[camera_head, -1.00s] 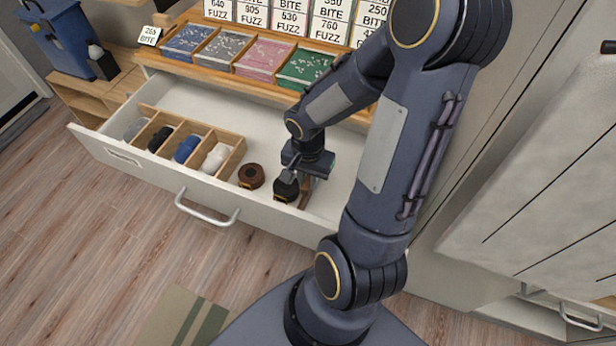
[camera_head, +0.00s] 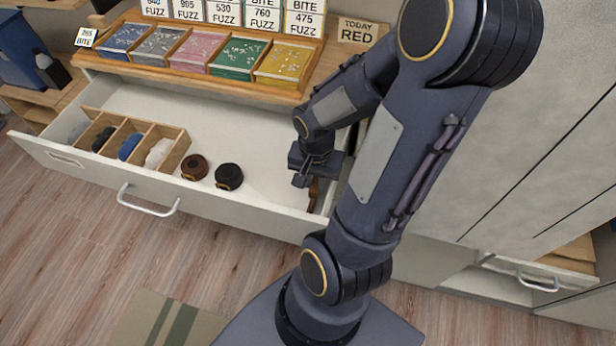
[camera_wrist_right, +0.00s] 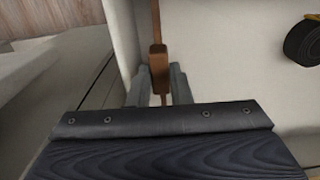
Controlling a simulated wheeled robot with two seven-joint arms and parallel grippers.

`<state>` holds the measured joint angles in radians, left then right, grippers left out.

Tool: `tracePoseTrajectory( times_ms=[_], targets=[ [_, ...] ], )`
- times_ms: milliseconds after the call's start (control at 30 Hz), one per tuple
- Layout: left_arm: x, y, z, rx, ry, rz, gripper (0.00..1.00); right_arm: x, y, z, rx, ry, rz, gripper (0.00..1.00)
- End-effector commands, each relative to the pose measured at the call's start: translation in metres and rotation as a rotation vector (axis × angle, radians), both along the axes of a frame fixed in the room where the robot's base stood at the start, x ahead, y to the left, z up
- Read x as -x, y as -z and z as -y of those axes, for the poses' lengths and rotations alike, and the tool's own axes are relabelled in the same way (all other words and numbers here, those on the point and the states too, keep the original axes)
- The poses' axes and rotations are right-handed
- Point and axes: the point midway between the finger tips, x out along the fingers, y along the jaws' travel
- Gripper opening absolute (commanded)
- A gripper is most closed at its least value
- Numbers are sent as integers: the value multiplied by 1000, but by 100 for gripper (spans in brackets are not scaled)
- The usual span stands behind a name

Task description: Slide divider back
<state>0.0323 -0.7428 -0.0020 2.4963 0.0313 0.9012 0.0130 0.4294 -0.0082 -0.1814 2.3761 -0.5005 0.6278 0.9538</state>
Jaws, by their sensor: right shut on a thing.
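The divider (camera_head: 313,194) is a narrow brown wooden strip near the right end of the open drawer (camera_head: 250,112). My right gripper (camera_head: 306,178) is shut on it, and my arm hides part of it in the head view. In the right wrist view the divider (camera_wrist_right: 158,58) stands between the two grey fingers (camera_wrist_right: 160,84), close to the drawer's side wall (camera_wrist_right: 122,40). A black rolled belt (camera_head: 229,176) and a brown one (camera_head: 194,167) lie left of the divider, apart from it. My left gripper is not in view.
A wooden sectioned box (camera_head: 176,153) with dark, blue and white rolled items fills the drawer's left end. A rack of coloured card compartments (camera_head: 235,58) stands on the top behind. The drawer floor between black belt and divider is clear.

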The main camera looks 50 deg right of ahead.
Motion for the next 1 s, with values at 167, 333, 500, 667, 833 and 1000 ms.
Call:
tracePoseTrajectory(
  times_ms=[167, 333, 500, 667, 833, 1000],
  targets=[
    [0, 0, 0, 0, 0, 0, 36, 1, 0, 1, 0, 1, -1, 0],
    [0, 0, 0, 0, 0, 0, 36, 1, 0, 0, 0, 1, -1, 21],
    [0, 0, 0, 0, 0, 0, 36, 0, 0, 0, 0, 1, -1, 40],
    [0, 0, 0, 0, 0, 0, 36, 0, 0, 0, 0, 1, -1, 40],
    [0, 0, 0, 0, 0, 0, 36, 0, 0, 0, 0, 1, -1, 40],
    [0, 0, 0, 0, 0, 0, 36, -1, 0, 0, 0, -1, -1, 40]
  ],
)
